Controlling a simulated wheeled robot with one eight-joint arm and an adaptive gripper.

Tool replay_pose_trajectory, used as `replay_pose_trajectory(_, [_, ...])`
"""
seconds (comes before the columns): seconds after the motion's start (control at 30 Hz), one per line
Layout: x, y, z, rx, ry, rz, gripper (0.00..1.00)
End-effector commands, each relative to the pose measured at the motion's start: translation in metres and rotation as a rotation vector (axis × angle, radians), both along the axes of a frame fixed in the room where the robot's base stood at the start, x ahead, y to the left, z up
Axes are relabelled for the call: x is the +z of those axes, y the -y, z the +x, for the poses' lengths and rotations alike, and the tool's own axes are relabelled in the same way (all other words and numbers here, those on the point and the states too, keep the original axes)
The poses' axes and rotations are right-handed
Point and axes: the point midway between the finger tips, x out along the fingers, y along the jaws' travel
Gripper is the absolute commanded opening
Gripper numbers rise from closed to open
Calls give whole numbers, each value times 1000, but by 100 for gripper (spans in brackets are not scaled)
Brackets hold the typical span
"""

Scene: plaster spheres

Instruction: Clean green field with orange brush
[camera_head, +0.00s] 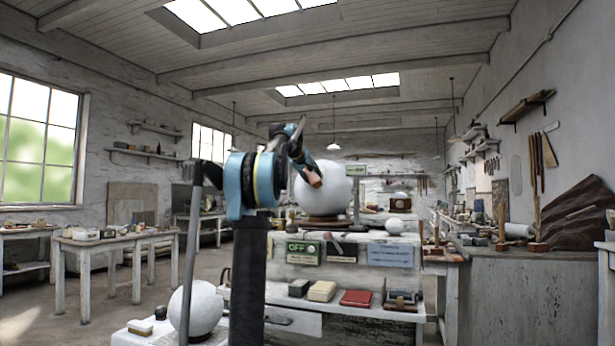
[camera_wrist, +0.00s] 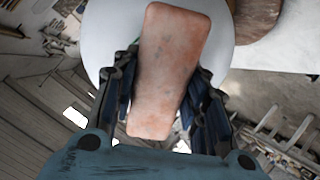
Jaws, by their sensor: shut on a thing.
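My gripper (camera_head: 303,160) is shut on the orange brush (camera_head: 314,178), a worn orange-pink block. The wrist view shows the brush (camera_wrist: 170,70) lengthwise between the dark fingers of my gripper (camera_wrist: 163,88); its bristles cannot be made out. A large white plaster sphere (camera_head: 334,190) stands on a round brown base, beside and behind the brush in the head view. The sphere (camera_wrist: 103,35) also lies behind the brush in the wrist view. I cannot tell whether they touch.
A smaller white sphere (camera_head: 196,308) stands on a low white table at front left, near a small brush-like block (camera_head: 140,327). A blue panel (camera_head: 390,254) and several boxes are on the central bench. A wooden table (camera_head: 115,238) stands left; open floor lies between.

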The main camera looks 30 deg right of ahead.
Motion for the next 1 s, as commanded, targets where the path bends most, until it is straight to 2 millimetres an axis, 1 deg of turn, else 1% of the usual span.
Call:
replay_pose_trajectory(0.1, [-2,0,-2,0,0,0,14])
replay_pose_trajectory(0.37, [-1,0,-1,1,0,-1,14])
replay_pose_trajectory(0.7, [13,-1,11,2,-2,-2,14])
replay_pose_trajectory(1.0, [19,-1,17,1,0,-1,14])
